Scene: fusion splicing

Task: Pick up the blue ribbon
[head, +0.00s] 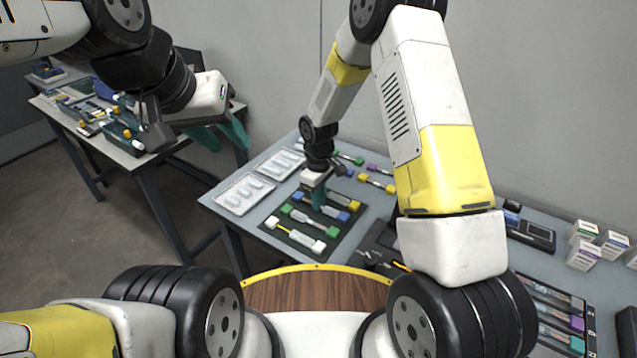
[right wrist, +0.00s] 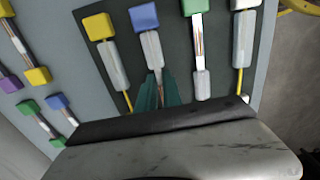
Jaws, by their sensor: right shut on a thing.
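The blue ribbon (right wrist: 152,48) has a blue end block and a pale, clear body. It is among several similar pieces on a dark mat (head: 270,226), and its blue end also shows in the head view (head: 343,216). My right gripper (right wrist: 158,92), with teal fingers, is shut on the body of the blue ribbon; in the head view the gripper (head: 319,198) is low over the mat. The ribbon's far end is hidden behind the gripper in the wrist view. My left gripper (head: 226,135) is open and empty, in the air away from the mat.
Yellow-ended (right wrist: 108,58), green-ended (right wrist: 200,50) and white-ended (right wrist: 242,40) pieces lie close beside the blue one. White trays (head: 240,194) are left of the mat. Small boxes (head: 584,254) stand at the right. A second table (head: 75,103) is at the far left.

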